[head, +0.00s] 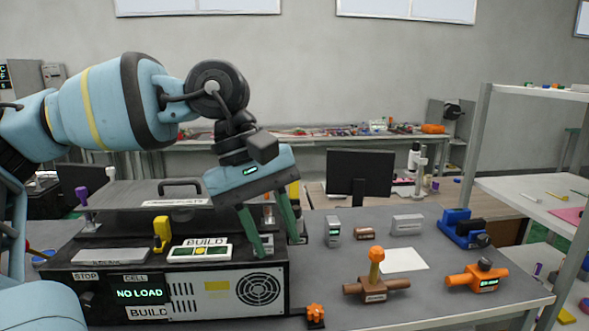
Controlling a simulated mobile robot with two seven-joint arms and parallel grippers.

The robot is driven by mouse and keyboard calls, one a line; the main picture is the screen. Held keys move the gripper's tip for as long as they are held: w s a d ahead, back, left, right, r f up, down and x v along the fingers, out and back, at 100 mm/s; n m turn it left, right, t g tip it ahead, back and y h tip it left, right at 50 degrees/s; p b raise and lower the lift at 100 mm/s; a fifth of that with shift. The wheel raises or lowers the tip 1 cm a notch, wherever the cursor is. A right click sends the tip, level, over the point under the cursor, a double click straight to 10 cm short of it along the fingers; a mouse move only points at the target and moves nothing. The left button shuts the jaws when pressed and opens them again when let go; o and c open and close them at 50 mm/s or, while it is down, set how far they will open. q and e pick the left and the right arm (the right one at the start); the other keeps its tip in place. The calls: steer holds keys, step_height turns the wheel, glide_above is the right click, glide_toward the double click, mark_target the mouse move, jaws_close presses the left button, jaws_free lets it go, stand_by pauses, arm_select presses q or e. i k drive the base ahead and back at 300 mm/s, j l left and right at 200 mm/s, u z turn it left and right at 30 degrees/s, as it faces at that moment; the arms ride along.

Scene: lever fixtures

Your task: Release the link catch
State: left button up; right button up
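My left gripper (280,247) hangs over the right end of a black machine (130,250). Its two green fingers are spread apart, with nothing clearly held between them. A yellow part (294,188) and a small metal piece show behind the gripper, mostly hidden by it. No label that I can read says link catch, so I cannot tell which part it is. My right gripper is not in view.
The machine's display (139,293) reads NO LOAD. To the right on the grey bench are a brown fixture with an orange knob (376,288), an orange valve-like fixture (477,277), a blue fixture (464,228) and a white sheet (403,260). A monitor (360,173) stands behind.

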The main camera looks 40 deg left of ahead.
mark_target(293, 187)
steer(key=i+j, duration=0.65)
steer(key=j, duration=0.25)
steer(key=i+j, duration=0.35)
steer(key=j, duration=0.1)
